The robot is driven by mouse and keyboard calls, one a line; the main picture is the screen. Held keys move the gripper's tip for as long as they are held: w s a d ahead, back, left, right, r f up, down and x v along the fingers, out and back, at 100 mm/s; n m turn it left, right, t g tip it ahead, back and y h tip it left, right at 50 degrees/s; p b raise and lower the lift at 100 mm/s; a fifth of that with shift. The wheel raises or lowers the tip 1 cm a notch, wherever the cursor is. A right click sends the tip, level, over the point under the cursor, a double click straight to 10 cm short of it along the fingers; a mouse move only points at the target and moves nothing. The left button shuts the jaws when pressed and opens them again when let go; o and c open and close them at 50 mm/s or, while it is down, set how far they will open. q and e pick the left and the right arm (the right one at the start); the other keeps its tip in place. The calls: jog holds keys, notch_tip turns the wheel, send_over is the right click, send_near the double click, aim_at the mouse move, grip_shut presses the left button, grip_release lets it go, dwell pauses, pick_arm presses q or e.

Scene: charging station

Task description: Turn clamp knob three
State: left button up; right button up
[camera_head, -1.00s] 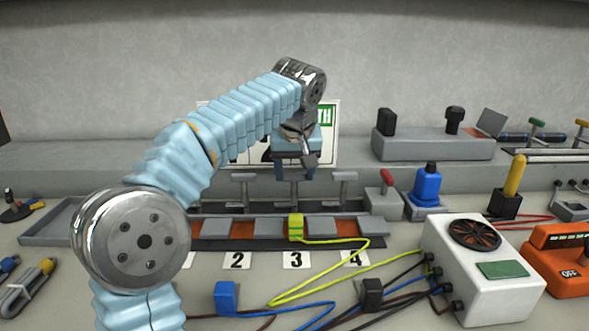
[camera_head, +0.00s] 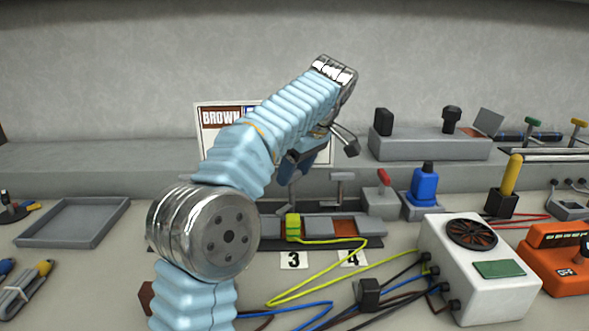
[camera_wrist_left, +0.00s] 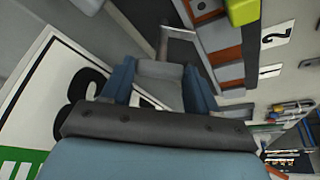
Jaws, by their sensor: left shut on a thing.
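My left gripper (camera_head: 291,170) is tilted over the clamp row behind label 3 (camera_head: 294,260). Its blue fingers are shut on the grey handle of clamp knob three, which is mostly hidden in the head view. In the left wrist view the grey knob (camera_wrist_left: 160,82) sits between the two blue fingers (camera_wrist_left: 161,88). The yellow-green plug (camera_head: 293,227) lies in the clamp slot in front of it. Clamp knob four (camera_head: 342,181) stands free to the right. My right gripper is not in view.
My left arm covers the left clamps. A yellow-green cable (camera_head: 310,284) runs to a white box (camera_head: 478,268) at right. A red-handled switch (camera_head: 382,190) and a blue plug (camera_head: 425,185) stand right of the clamps. An empty grey tray (camera_head: 73,222) is at left.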

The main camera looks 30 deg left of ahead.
pick_arm(q)
jog(key=shift+w+n+g, duration=0.15)
jog(key=shift+n+g, duration=0.25)
jog(key=shift+n, duration=0.7)
jog(key=o, duration=1.1)
jog(key=shift+c, duration=0.2)
